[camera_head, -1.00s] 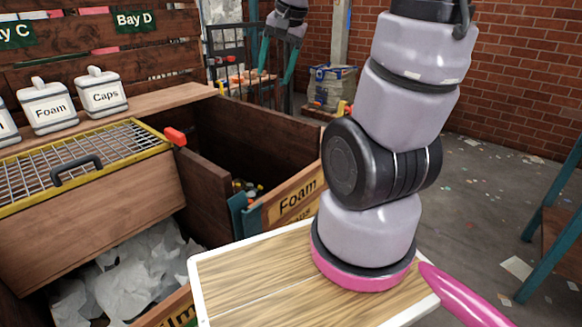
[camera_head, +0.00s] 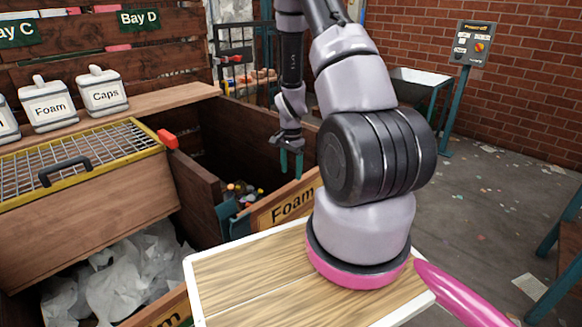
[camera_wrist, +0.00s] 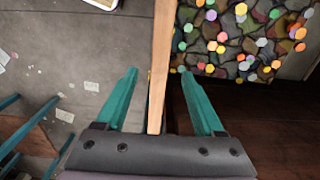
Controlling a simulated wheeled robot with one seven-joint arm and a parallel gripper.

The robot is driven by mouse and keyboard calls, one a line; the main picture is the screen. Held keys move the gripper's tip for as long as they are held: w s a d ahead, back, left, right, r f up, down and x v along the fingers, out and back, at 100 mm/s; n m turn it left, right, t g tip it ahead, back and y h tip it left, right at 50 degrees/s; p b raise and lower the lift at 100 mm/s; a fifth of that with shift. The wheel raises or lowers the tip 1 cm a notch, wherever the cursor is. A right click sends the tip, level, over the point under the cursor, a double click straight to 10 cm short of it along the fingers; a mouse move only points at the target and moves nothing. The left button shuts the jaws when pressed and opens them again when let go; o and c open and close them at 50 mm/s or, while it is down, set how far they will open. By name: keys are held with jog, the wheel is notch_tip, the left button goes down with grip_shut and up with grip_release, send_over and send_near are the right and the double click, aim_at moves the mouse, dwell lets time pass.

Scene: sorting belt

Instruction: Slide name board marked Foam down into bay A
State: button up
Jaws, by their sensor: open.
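The name board marked Foam (camera_head: 291,207) stands upright at the front of the right-hand bay, its label facing outward. My gripper (camera_head: 291,172) hangs with its teal fingers pointing down over the board's top edge. In the wrist view a wooden edge (camera_wrist: 163,55) runs between the two spread fingers (camera_wrist: 162,95), with a finger to each side and visible gaps. The gripper is open and holds nothing. I cannot tell how far down the fingers reach beside the board.
Colourful bits (camera_wrist: 240,35) lie in the bay behind the board. A teal bracket (camera_head: 229,212) stands at its left end. Left are a mesh-topped lid (camera_head: 85,150), a bin of white sheets (camera_head: 125,275) and labelled canisters (camera_head: 50,105).

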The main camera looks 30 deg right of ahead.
aim_at(291, 192)
notch_tip(291, 192, down, 10)
dwell(0.5)
grip_shut()
dwell(1.2)
jog(key=c, duration=0.9)
grip_release()
grip_shut()
